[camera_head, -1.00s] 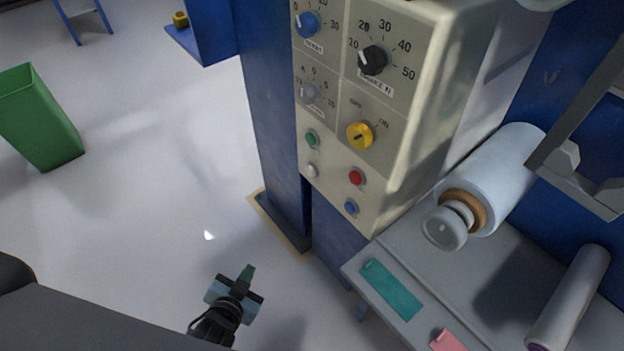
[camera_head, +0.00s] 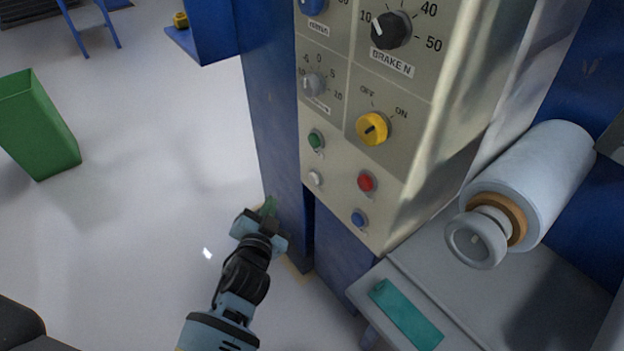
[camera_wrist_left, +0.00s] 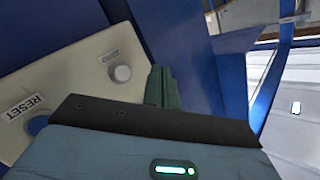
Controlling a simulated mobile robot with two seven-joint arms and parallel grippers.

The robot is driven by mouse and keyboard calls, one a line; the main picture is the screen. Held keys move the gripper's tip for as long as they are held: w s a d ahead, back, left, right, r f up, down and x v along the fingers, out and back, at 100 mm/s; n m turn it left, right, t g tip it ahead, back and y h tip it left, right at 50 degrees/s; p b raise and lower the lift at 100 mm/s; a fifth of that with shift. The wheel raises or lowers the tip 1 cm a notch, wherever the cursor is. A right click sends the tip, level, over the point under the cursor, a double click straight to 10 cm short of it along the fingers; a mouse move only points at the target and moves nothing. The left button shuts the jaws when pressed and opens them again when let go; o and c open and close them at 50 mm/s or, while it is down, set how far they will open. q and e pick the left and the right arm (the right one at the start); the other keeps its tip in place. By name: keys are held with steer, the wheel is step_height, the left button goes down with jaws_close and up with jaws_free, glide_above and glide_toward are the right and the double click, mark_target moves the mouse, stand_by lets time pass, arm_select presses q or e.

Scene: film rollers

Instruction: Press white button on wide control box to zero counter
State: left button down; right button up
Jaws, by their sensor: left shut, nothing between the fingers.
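The wide control box (camera_head: 340,180) is a beige panel on a blue machine column, with knobs above and small buttons below. The white button (camera_head: 315,178) sits at its lower left, under a green button (camera_head: 316,140). It also shows in the left wrist view as a pale round button (camera_wrist_left: 122,73), beside the fingers. My left gripper (camera_head: 268,207) is shut and empty, left of and below the white button in the head view, apart from it. Its green fingers (camera_wrist_left: 160,88) show in the left wrist view. My right gripper is not in view.
A red button (camera_head: 366,182) and a blue button (camera_head: 358,218) sit right of the white one. A grey shelf (camera_head: 440,285) with a film roller (camera_head: 530,180) juts out at the right. A green bin (camera_head: 38,125) stands on open floor at the left.

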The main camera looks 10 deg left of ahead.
mark_target(313, 179)
arm_select(q)
steer(key=w+d+b, duration=0.4)
steer(key=w+d, duration=0.1)
steer(key=w, duration=0.1)
steer(key=shift+w+d, duration=0.2)
steer(key=shift+w, duration=0.2)
stand_by(0.8)
steer(key=shift+w+d, duration=0.1)
steer(key=shift+w, duration=0.05)
stand_by(1.1)
steer(key=shift+w+d+b, duration=0.15)
steer(key=shift+b, duration=0.15)
steer(key=shift+w+d, duration=0.3)
steer(key=shift+w, duration=0.1)
stand_by(0.8)
steer(key=shift+s+a, duration=0.1)
steer(key=shift+s, duration=0.05)
stand_by(0.3)
steer(key=shift+s+a+p, duration=0.3)
steer(key=shift+s+a, duration=0.15)
steer(key=shift+s, duration=0.1)
